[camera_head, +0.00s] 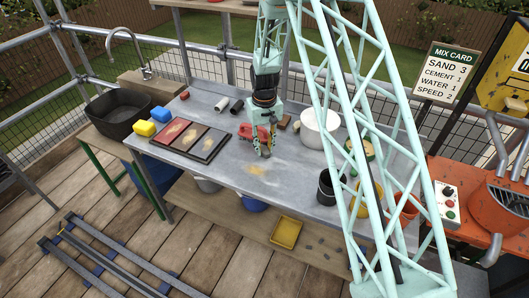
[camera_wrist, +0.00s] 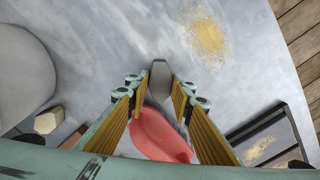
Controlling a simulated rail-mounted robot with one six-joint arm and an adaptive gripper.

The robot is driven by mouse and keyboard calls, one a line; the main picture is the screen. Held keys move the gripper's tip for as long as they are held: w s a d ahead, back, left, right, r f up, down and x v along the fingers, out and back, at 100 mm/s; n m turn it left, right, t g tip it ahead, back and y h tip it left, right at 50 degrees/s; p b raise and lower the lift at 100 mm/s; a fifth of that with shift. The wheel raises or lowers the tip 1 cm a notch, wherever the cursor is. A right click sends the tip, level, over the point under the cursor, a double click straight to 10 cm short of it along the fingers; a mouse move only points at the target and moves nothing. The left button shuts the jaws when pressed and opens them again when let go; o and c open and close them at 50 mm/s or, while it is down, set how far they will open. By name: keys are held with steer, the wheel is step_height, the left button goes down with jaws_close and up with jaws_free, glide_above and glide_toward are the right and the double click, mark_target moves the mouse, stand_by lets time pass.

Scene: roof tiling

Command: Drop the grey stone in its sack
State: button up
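A smooth grey piece, which looks like the grey stone (camera_wrist: 160,80), shows between my fingertips in the wrist view. My gripper (camera_head: 265,152) points down over the middle of the grey table (camera_head: 228,158). Its two yellow-padded fingers (camera_wrist: 160,92) stand on either side of the grey piece. I cannot tell whether they press on it. A soft red object (camera_wrist: 160,138), possibly the sack, lies just beside the fingers; it also shows behind my gripper in the head view (camera_head: 246,131). The fingers hide part of it.
A tray with red and dark sections (camera_head: 190,138) lies on the left of the table. A white tub (camera_head: 320,128) and a black cup (camera_head: 325,188) stand to the right. Blue and yellow blocks (camera_head: 145,128) are at the left end. Sand is spilled (camera_head: 256,169) in front of my gripper.

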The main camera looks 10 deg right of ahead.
mark_target(264, 149)
steer(key=shift+c, duration=0.7)
steer(key=shift+r, duration=0.1)
steer(key=shift+r, duration=1.7)
steer(key=s, duration=0.5)
steer(key=s+r, duration=0.1)
steer(key=s, duration=0.4)
steer(key=s+a, duration=0.1)
steer(key=s, duration=0.5)
steer(key=shift+r, duration=0.2)
steer(key=shift+m, duration=0.4)
steer(key=shift+w+d+f+b, duration=0.15)
steer(key=shift+w+f+b, duration=0.3)
steer(key=shift+w, duration=0.5)
steer(key=shift+w+d+f+b, duration=0.2)
steer(key=shift+w+f+b, duration=0.15)
steer(key=shift+w, duration=0.55)
steer(key=shift+w+d+f+b, duration=0.15)
steer(key=shift+w+f+b, duration=0.3)
steer(key=shift+w, duration=0.5)
steer(key=shift+s+d, duration=0.1)
